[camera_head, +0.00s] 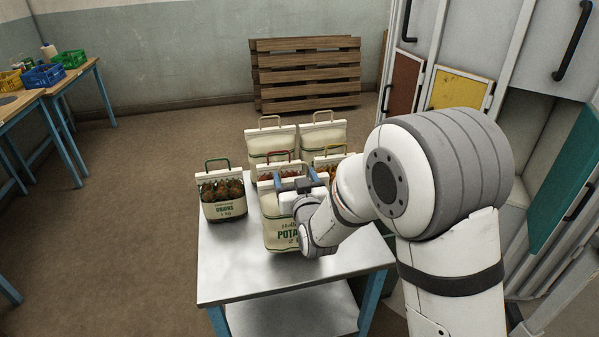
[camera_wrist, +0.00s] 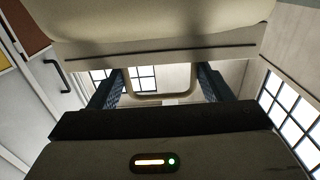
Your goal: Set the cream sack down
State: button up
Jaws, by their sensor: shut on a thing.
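The cream sack (camera_head: 275,226) has green print that reads as potatoes. It is upright over the front middle of the metal table (camera_head: 240,265), partly hidden by my arm. I cannot tell whether its base touches the tabletop. My gripper (camera_head: 297,182) is at the top of this sack, shut on its handle. In the wrist view the sack's body (camera_wrist: 150,22) fills the top, and its pale handle loop (camera_wrist: 162,97) lies between the two dark fingers of my gripper (camera_wrist: 160,88).
An onion sack (camera_head: 222,197) with a green handle stands at the table's left. Two cream sacks, one of them (camera_head: 322,136) at the back right, stand behind red-handled and yellow-handled sacks. Bare tabletop lies at the front left. Cabinets (camera_head: 460,88) stand at right.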

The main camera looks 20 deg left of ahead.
jog(key=shift+a+f, duration=0.15)
jog(key=shift+f, duration=1.6)
jog(key=o, duration=1.6)
jog(key=shift+s+f, duration=0.1)
jog(key=shift+f, duration=0.2)
jog(key=o, duration=0.4)
jog(key=shift+o, duration=0.2)
jog(key=shift+s+r, duration=0.1)
jog(key=shift+r, duration=0.1)
